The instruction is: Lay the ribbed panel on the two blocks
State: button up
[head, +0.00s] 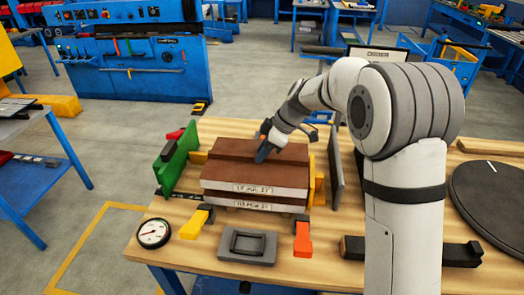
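A brown panel (262,167) with a raised rib along its top lies flat near the middle of the wooden table. Its pale front edge carries a dated label. A second labelled panel (255,202) lies directly beneath it. My gripper (264,150) reaches down from the right onto the top panel, by the rib. It looks to touch or nearly touch the panel; whether its fingers are open or shut on the rib is too small to tell. I cannot make out the two blocks clearly; anything under the stack is mostly hidden.
A green bracket (178,160) stands left of the stack and a yellow upright (316,180) right. A yellow-handled clamp (197,221), grey tray (248,245), orange clamp (303,240) and gauge (153,233) lie in front. A dark upright plate (337,172) and round black disc (497,205) are farther right.

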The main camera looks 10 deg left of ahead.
jog(key=shift+o, duration=1.4)
jog(key=shift+r+p, duration=0.55)
jog(key=shift+p, duration=0.15)
jog(key=b+v, duration=0.1)
jog(key=v, duration=1.1)
jog(key=s+d+f+m+t+h, duration=0.1)
jog(key=s+d+f+m+h, duration=0.2)
jog(key=s+d+m, duration=0.6)
jog(key=s+d+f+m+t+h, duration=0.2)
jog(key=s+d+m, duration=0.7)
jog(key=s, duration=0.9)
jog(key=d+f+h, duration=0.1)
jog(key=d, duration=0.2)
jog(key=shift+s+d+f+m, duration=0.3)
jog(key=shift+s+f+m, duration=0.05)
jog(key=shift+s+m, duration=0.05)
